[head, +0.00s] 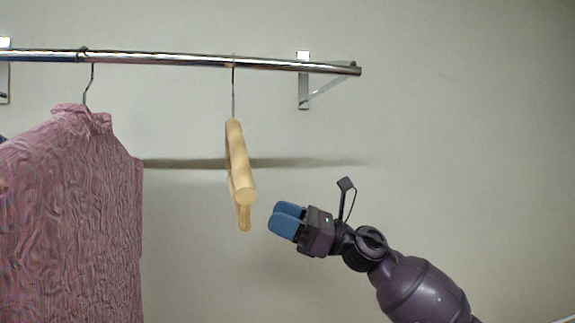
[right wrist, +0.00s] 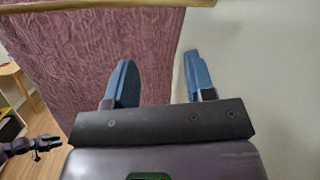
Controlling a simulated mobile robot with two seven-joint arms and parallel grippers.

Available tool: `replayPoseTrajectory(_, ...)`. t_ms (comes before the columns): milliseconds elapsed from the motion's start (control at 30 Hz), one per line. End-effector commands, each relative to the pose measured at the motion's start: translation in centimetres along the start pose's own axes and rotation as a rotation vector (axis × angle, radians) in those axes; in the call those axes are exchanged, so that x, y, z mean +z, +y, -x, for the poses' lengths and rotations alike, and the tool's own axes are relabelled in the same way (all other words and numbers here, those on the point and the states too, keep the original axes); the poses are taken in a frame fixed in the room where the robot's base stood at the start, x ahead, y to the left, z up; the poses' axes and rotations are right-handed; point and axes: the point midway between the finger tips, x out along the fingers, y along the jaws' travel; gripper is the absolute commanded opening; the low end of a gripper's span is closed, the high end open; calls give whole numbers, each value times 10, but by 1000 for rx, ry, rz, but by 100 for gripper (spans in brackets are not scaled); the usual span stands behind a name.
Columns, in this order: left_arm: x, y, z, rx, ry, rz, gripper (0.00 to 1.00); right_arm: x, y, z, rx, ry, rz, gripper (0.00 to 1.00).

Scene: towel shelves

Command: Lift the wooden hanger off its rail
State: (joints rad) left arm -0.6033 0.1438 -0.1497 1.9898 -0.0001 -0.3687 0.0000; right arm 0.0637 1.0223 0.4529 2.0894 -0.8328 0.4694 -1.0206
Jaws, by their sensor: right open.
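The wooden hanger (head: 240,165) hangs by its metal hook from the chrome rail (head: 180,59) in the head view, seen nearly end-on. Its wood also crosses the top of the right wrist view (right wrist: 100,5). My right gripper (head: 287,221) is to the right of the hanger's lower end, with its blue fingers pointing left toward it. A gap shows between the fingers and the wood. In the right wrist view the two fingers (right wrist: 158,80) are apart with nothing between them. My left gripper is not in the head view.
A pink garment (head: 75,210) hangs on another hanger at the left of the rail; it fills the background in the right wrist view. A wall bracket (head: 304,82) holds the rail near its right end. The wall right of the hanger is bare.

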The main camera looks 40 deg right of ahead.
Motion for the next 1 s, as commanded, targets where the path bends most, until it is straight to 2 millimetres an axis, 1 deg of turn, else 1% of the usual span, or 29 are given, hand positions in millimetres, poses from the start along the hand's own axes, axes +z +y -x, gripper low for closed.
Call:
replayPoseTrajectory(33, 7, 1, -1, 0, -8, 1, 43, 28, 6, -10, 54, 21, 178, 50)
replayPoseTrajectory(100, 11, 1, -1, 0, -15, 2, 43, 60, 16, -20, 112, 50, 409, 50)
replayPoseTrajectory(200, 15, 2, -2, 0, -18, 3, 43, 96, 28, -30, 171, 85, 680, 50)
replayPoseTrajectory(300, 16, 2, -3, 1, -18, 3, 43, 120, 37, -34, 205, 110, 867, 50)
replayPoseTrajectory(367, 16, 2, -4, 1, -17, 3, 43, 129, 41, -35, 217, 119, 940, 50)
replayPoseTrajectory(433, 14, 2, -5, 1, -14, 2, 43, 135, 43, -37, 225, 127, 991, 50)
replayPoseTrajectory(567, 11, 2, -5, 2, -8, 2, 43, 138, 45, -42, 229, 130, 1019, 50)
replayPoseTrajectory(667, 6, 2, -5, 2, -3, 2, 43, 137, 46, -51, 230, 130, 1016, 50)
replayPoseTrajectory(1000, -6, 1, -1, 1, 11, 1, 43, 129, 51, -88, 229, 129, 1013, 50)
